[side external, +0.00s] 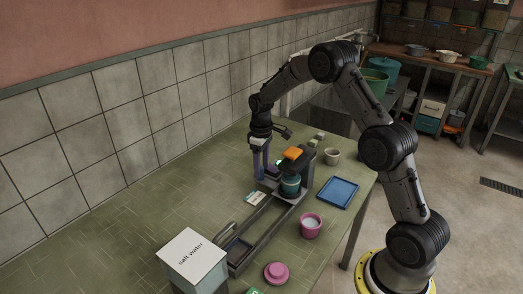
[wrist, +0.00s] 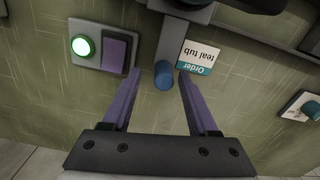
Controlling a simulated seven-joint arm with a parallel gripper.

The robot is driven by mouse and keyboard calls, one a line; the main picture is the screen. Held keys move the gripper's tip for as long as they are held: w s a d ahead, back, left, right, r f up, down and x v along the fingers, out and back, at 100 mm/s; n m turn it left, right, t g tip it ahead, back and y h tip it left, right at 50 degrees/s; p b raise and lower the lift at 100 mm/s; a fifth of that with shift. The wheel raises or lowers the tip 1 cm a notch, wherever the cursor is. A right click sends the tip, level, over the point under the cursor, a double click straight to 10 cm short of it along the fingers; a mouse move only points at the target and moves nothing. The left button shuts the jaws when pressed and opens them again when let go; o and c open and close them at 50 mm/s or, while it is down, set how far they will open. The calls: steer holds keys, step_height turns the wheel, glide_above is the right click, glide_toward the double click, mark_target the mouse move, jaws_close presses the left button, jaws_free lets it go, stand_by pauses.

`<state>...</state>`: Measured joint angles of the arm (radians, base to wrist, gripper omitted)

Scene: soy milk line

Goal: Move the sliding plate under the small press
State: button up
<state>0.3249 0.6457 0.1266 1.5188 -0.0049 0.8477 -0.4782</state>
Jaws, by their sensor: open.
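The small press (side external: 306,165), with an orange top (side external: 292,153), stands at the far end of a long dark rail (side external: 262,222). A teal tub (side external: 290,186) is at the press; the sliding plate beneath it is hidden, and I cannot tell whether it is centred under the press. My gripper (side external: 262,176) points down beside the press, on its left. In the wrist view my gripper's purple fingers (wrist: 157,88) are open. A blue round-ended handle (wrist: 164,76) on a grey bar (wrist: 172,42) lies between their tips, with visible gaps on both sides.
An "Order teal tub" card (wrist: 199,57) lies close to the right fingertip. A panel with a lit green lamp (wrist: 83,46) and purple switch (wrist: 116,50) is on the left. Around the rail are a salt water box (side external: 192,262), pink cup (side external: 311,225), pink lid (side external: 277,272) and blue tray (side external: 338,192).

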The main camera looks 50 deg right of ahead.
step_height(320, 180, up, 13)
stand_by(0.3)
steer(key=s+a+r+n+t, duration=0.1)
steer(key=s+a+r+t, duration=0.1)
steer(key=s+a+r, duration=0.5)
steer(key=s+a+r+t, duration=0.2)
steer(key=s+a+r, duration=0.25)
steer(key=r, duration=0.45)
steer(key=s+a+f+t, duration=0.1)
steer(key=s+a, duration=0.3)
steer(key=s, duration=0.8)
steer(key=s+f+m, duration=0.2)
steer(key=s+f, duration=0.5)
steer(key=shift+s+a+f+m+t, duration=0.15)
steer(key=shift+a+f+m+t, duration=0.15)
steer(key=shift+f+m, duration=0.1)
